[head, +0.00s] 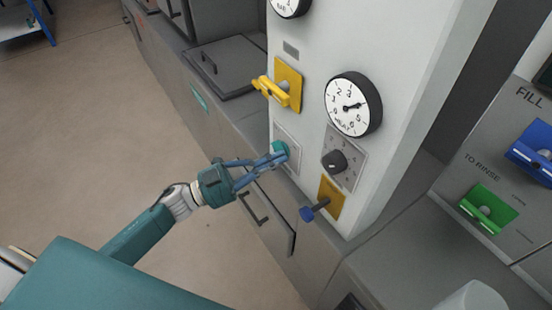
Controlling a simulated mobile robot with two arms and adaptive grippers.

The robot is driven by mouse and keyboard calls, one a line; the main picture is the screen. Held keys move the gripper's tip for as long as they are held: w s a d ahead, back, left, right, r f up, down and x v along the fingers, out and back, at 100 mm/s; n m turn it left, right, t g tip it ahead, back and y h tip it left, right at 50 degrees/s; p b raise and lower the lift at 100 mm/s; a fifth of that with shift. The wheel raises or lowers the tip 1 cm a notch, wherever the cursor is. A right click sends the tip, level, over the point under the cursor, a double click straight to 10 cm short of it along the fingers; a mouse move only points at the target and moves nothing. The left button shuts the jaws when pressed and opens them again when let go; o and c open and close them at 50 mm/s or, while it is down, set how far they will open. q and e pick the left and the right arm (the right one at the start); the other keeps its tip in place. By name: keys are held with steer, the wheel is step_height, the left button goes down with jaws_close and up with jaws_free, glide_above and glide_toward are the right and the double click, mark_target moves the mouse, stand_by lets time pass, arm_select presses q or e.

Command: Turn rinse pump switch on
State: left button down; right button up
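My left gripper (274,158) reaches in from the left to the white control panel (395,50). Its fingertips are at a teal round switch (281,148) on a grey plate, partly covering it. I cannot tell whether the fingers touch or grip the switch. To the right, a black rotary knob (334,162) sits on its own grey plate. No label names the rinse pump switch legibly. My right gripper is not in view.
A yellow handle (272,91) and a dial gauge (353,104) are above the switch. A blue-tipped lever (307,213) juts out below. Green (488,209) and blue (535,150) handles are at right. Open floor (110,110) lies left.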

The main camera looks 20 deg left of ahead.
arm_select(q)
steer(key=shift+f+m, duration=0.1)
steer(key=shift+m, duration=0.3)
steer(key=shift+f+m+g+b, duration=0.2)
steer(key=shift+m+g+b, duration=0.3)
steer(key=shift+m, duration=0.7)
steer(key=shift+f+m+g, duration=0.15)
steer(key=shift+m+g, duration=0.15)
steer(key=shift+m, duration=0.4)
steer(key=m, duration=0.2)
steer(key=f+m+g+y, duration=0.1)
steer(key=m, duration=0.1)
steer(key=shift+m+b, duration=0.4)
steer(key=m, duration=0.1)
steer(key=m+y, duration=0.1)
steer(key=m, duration=0.2)
steer(key=shift+w+a+f+g, duration=0.2)
steer(key=shift+a+f+g, duration=0.05)
steer(key=shift+f+g, duration=0.15)
steer(key=shift+w+a+f+m+y+p, duration=0.15)
steer(key=shift+m+y, duration=0.25)
steer(key=shift+m, duration=0.3)
steer(key=shift+w+a+m+y+p, duration=0.1)
steer(key=shift+m+y, duration=0.3)
steer(key=shift+m, duration=0.3)
steer(key=shift+w+a+f+m+y+p, duration=0.15)
steer(key=shift+m+y, duration=0.25)
steer(key=shift+m, duration=0.3)
steer(key=shift+s, duration=0.1)
steer(key=shift+a, duration=0.1)
